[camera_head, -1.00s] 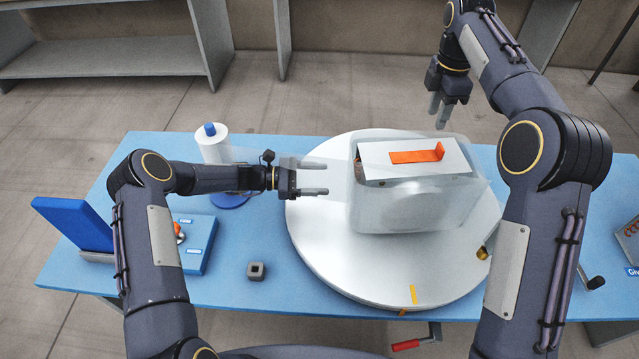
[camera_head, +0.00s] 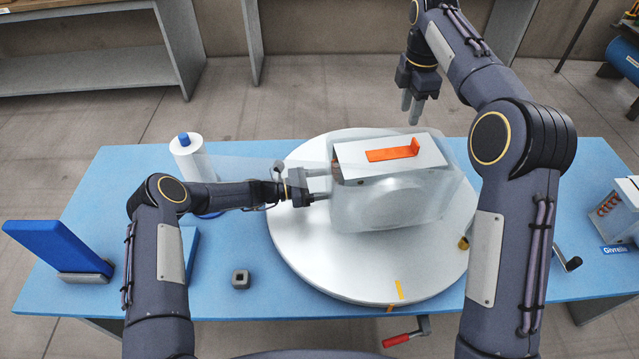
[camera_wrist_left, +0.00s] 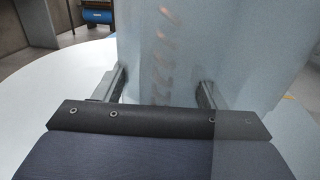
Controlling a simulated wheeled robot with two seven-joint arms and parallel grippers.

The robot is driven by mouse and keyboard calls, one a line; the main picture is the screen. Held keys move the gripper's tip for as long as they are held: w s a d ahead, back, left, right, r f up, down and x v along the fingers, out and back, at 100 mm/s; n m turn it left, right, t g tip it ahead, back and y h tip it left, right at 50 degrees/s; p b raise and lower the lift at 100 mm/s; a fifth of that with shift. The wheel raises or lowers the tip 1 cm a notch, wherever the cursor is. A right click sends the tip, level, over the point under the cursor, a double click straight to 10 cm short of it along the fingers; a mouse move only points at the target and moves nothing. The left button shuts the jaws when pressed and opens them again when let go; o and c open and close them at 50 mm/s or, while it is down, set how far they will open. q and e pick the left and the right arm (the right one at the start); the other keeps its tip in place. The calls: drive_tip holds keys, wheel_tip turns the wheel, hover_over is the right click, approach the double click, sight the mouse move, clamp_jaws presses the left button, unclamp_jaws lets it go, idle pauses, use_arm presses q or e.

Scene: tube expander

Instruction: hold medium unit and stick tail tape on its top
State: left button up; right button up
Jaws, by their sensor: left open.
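The medium unit (camera_head: 385,207) is a box wrapped in clear film, standing on the round white turntable (camera_head: 301,255). An orange strip (camera_head: 390,154), which looks like the tail tape, lies on its pale top with the right end bent up. My left gripper (camera_head: 330,183) is open at the unit's left side, its fingertips at or very near the film. In the left wrist view the film-covered unit (camera_wrist_left: 180,60) fills the space ahead, between the open fingers. My right gripper (camera_head: 411,106) hangs behind the unit, fingers slightly apart and empty.
A white film roll (camera_head: 188,158) with a blue top stands behind my left arm; clear film spans from it toward the unit.

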use_arm(q)
clamp_jaws()
idle(0.4)
drive_tip(key=c, duration=0.8)
unclamp_jaws()
drive_tip(key=shift+o, duration=0.5)
drive_tip(key=c, duration=0.3)
clamp_jaws()
